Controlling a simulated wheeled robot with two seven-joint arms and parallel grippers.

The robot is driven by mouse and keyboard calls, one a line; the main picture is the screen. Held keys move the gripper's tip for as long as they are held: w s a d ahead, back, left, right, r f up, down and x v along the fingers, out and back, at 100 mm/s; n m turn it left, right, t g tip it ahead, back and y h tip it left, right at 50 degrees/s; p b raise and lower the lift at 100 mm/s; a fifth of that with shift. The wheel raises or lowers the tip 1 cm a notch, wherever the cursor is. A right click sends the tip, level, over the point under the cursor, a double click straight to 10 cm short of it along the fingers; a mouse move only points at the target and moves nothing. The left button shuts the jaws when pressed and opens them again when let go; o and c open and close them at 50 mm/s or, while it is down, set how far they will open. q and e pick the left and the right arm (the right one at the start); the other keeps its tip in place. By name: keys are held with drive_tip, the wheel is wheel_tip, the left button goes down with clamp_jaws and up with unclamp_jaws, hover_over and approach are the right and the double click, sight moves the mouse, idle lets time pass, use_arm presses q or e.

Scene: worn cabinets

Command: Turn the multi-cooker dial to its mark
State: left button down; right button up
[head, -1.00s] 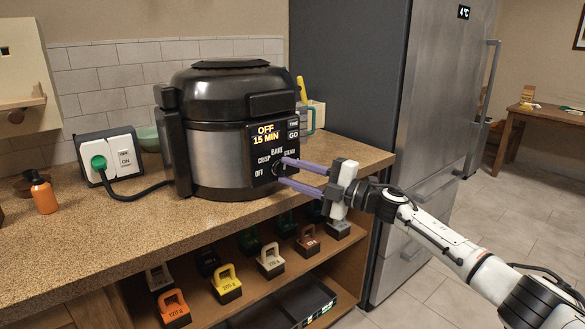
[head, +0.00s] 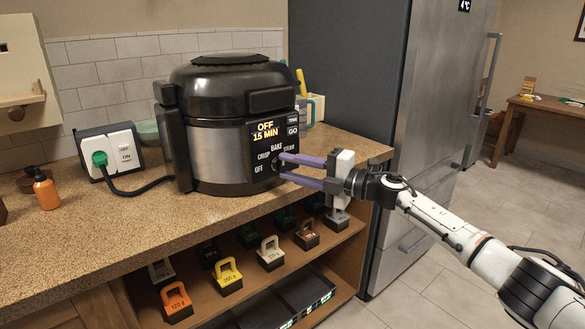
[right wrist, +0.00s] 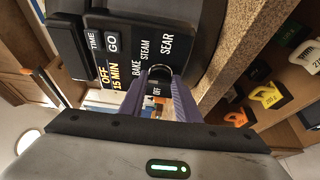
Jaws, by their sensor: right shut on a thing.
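The black and steel multi-cooker (head: 225,145) stands upright on the counter. Its lit display (head: 265,132) reads OFF, 15 MIN. Below it is a round dial (head: 275,165) ringed by OFF, CRISP, BAKE, STEAM and a partly covered label. My right gripper (head: 281,167) reaches in from the right, its purple fingers closed on the dial, one above and one below. In the right wrist view the dial (right wrist: 159,72) sits between the fingertips, with BAKE, STEAM, SEAR and OFF readable. I cannot make out where its pointer stands. My left gripper is not in view.
A switched socket (head: 112,158) with a green plug and black cable stands left of the cooker, near an orange bottle (head: 45,190). Several handled weights (head: 228,278) sit on the shelf below. A tall fridge (head: 430,120) stands right of the counter. The front counter is clear.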

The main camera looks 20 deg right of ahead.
drive_tip(key=o, duration=1)
drive_tip(key=shift+o, duration=0.2)
drive_tip(key=v, duration=1)
drive_tip(key=shift+d+b, duration=0.15)
drive_tip(key=shift+b, duration=0.2)
drive_tip(key=shift+s, duration=0.1)
